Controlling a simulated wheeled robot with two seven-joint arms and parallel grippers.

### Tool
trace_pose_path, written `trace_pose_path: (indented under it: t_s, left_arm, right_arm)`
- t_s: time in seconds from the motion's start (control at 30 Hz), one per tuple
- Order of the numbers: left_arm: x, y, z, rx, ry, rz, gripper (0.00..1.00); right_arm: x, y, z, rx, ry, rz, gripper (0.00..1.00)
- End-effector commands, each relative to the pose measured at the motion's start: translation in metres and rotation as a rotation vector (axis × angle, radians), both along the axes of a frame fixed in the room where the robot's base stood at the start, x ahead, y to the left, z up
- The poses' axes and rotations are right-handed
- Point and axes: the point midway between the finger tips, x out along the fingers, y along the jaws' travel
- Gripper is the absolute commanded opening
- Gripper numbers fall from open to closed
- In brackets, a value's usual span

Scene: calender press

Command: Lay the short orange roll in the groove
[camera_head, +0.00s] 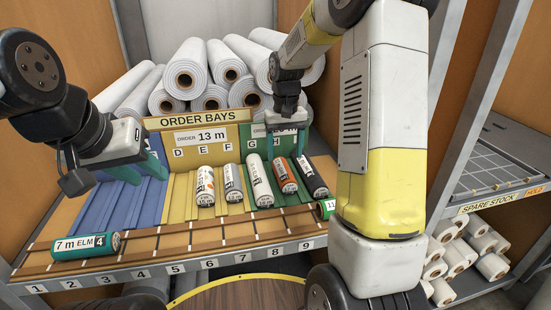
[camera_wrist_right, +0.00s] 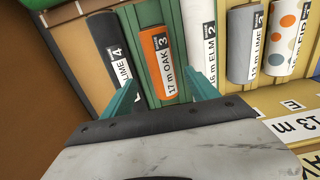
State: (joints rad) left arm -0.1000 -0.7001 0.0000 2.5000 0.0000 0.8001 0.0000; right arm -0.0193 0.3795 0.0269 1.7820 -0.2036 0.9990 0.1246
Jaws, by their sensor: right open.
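The orange roll (camera_head: 284,175) lies in the green bay area, between a white roll (camera_head: 259,182) and a dark roll (camera_head: 311,177). In the right wrist view the orange roll (camera_wrist_right: 157,65) has a label reading 17 m OAK 3. My right gripper (camera_head: 287,118) is above the back of the green bays; in its wrist view the teal fingers (camera_wrist_right: 164,94) stand apart, with the orange roll ahead between them, not held. My left gripper (camera_head: 155,165) is over the blue bays at left; its finger gap is unclear. The brown grooved ledge (camera_head: 190,238) runs along the front, above numbers 1 to 9.
A green roll (camera_head: 85,246) marked 7 m ELM 4 lies along the ledge's left end. Another green roll (camera_head: 327,208) is at its right, partly hidden by my right arm. An ORDER BAYS sign (camera_head: 197,118) and stacked white rolls (camera_head: 186,75) stand behind. The ledge's middle is clear.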

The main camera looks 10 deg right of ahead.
Motion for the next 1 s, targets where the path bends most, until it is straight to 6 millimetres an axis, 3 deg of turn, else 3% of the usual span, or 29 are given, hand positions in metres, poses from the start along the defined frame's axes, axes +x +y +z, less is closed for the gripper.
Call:
trace_pose_path:
  t_s: [0.1,0.33,0.47,0.57,0.7,0.83,1.0]
  left_arm:
    - [0.000,0.000,0.000,0.000,0.000,0.000,0.36]
    - [0.000,0.000,0.000,0.000,0.000,0.000,0.36]
    - [0.000,0.000,0.000,0.000,0.000,0.000,0.36]
    - [0.000,0.000,0.000,0.000,0.000,0.000,0.36]
    - [0.000,0.000,0.000,0.000,0.000,0.000,0.36]
    - [0.000,0.000,0.000,0.000,0.000,0.000,0.36]
    - [0.000,0.000,0.000,0.000,0.000,0.000,0.36]
  right_arm:
    - [0.001,0.001,0.024,0.001,-0.004,0.001,0.68]
    - [-0.001,0.001,0.048,0.001,-0.005,0.002,0.68]
    - [-0.016,0.002,0.068,0.014,-0.043,0.004,0.68]
    - [-0.044,0.004,0.093,0.035,-0.108,0.008,0.68]
    - [-0.099,0.007,0.124,0.076,-0.224,0.013,0.68]
    - [-0.150,0.012,0.139,0.116,-0.332,0.018,0.68]
    - [-0.206,0.018,0.141,0.160,-0.456,0.021,0.68]
